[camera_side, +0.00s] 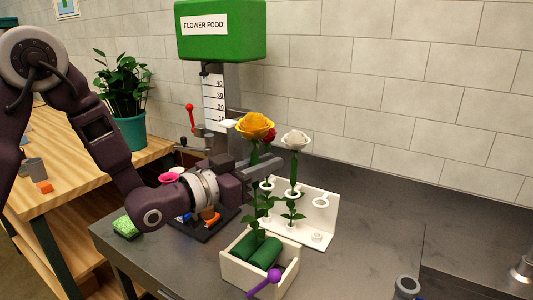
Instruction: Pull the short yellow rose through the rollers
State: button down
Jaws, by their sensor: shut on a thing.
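The yellow rose (255,125) is upright, its bloom above my gripper. My gripper (262,168) reaches in from the left and is shut on the yellow rose's stem below the bloom. The grip point is partly hidden by the fingers.
A white rose (295,140) and a red rose (270,136) stand close behind, by the white ringed rack (325,222). A purple crank handle (265,283) sticks out of the box front. A green sponge (126,227) lies left. The counter's right side is mostly clear.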

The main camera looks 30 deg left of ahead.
jog(key=shift+f, duration=6.65)
notch_tip(320, 180, up, 15)
jog(key=shift+r, duration=0.1)
